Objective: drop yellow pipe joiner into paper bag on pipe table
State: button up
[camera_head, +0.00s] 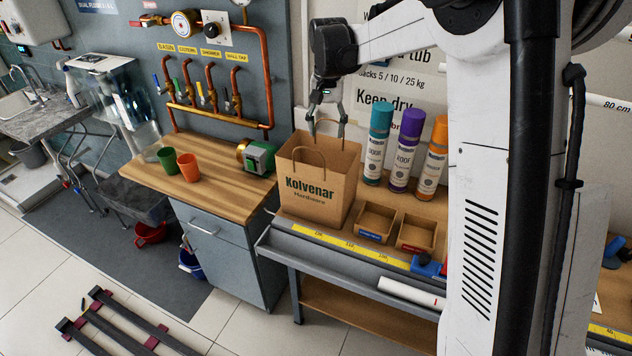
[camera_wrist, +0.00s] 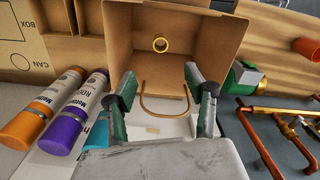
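The brown paper bag (camera_head: 308,200), printed "Kolvenar Hardware", stands upright with its top open on the pipe table (camera_head: 335,241). My gripper (camera_head: 327,130) is over the bag's mouth, fingers pointing down. In the wrist view my gripper (camera_wrist: 162,98) has its fingers spread wide with nothing between them. The yellow pipe joiner (camera_wrist: 160,44), a small ring, shows inside the bag (camera_wrist: 205,40), beyond and apart from the fingertips. I cannot tell whether it rests on the bag's bottom. The bag hides it in the head view. One looped bag handle (camera_wrist: 163,113) shows between the fingers.
Teal (camera_head: 376,145), purple (camera_head: 405,150) and orange (camera_head: 434,157) tubes stand right of the bag. Two small open wooden boxes (camera_head: 377,222) sit in front of them.

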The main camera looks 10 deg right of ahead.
notch_tip(320, 180, up, 12)
dwell(0.7)
jog(key=shift+s, duration=0.1)
jog(key=s+f+n+t+b, duration=0.1)
jog(key=s+f+t+b, duration=0.15)
jog(key=s, duration=0.65)
jog(key=s+f+n+t+b, duration=0.1)
jog(key=s+b, duration=0.2)
jog(key=s, duration=0.7)
jog(key=s+f+n+t+b, duration=0.2)
jog(key=s+f+b, duration=0.3)
jog(key=s+f, duration=0.9)
jog(key=shift+s+t, duration=0.75)
jog(key=shift+t, duration=0.1)
jog(key=shift+d, duration=0.1)
